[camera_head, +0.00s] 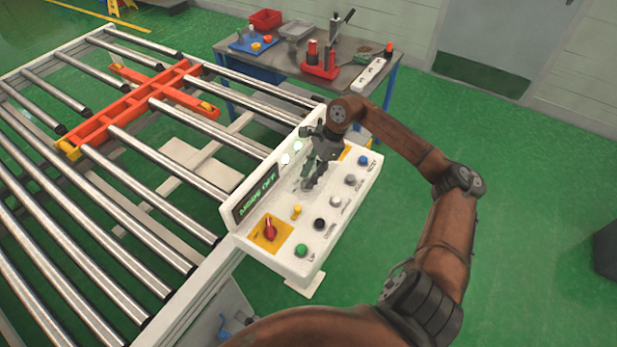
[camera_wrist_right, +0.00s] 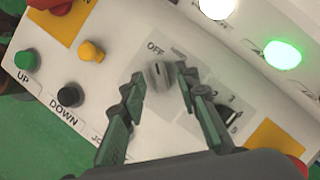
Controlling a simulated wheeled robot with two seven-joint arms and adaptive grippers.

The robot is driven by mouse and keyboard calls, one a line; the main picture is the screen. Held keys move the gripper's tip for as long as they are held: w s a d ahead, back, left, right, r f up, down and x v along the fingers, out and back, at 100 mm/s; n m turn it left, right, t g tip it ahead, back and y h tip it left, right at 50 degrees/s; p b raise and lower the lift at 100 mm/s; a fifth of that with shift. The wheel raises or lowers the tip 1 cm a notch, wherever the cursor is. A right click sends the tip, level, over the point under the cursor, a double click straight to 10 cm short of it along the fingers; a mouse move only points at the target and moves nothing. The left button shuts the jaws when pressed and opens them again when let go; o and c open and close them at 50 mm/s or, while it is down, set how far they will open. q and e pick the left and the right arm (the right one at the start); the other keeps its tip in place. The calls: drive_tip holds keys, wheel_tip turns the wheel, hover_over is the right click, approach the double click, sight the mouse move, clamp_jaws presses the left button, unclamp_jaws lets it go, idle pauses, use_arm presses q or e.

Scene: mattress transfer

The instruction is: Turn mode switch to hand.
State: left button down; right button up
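The white control panel (camera_head: 285,255) stands at the end of the roller frame. Its mode switch (camera_wrist_right: 160,76), a small dark grey knob, shows in the right wrist view just below the printed word OFF. My right gripper (camera_head: 308,186) is over the panel, pointing down, and largely hides the switch in the head view. In the wrist view my right gripper (camera_wrist_right: 160,84) is open, with one fingertip on each side of the knob and gaps between. The panel's display (camera_head: 256,196) has green text that appears to end in OFF. My left gripper is out of view.
A red emergency knob (camera_head: 269,231) and green UP button (camera_head: 301,250) are at the panel's near end; a blue button (camera_head: 363,160) is at its far end. Lit lamps (camera_wrist_right: 282,54) sit beside the switch. A table (camera_head: 345,48) with tools stands behind.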

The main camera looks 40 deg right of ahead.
drive_tip(key=shift+a+f, duration=0.1)
drive_tip(key=shift+f, duration=0.25)
drive_tip(key=shift+c, duration=0.4)
clamp_jaws()
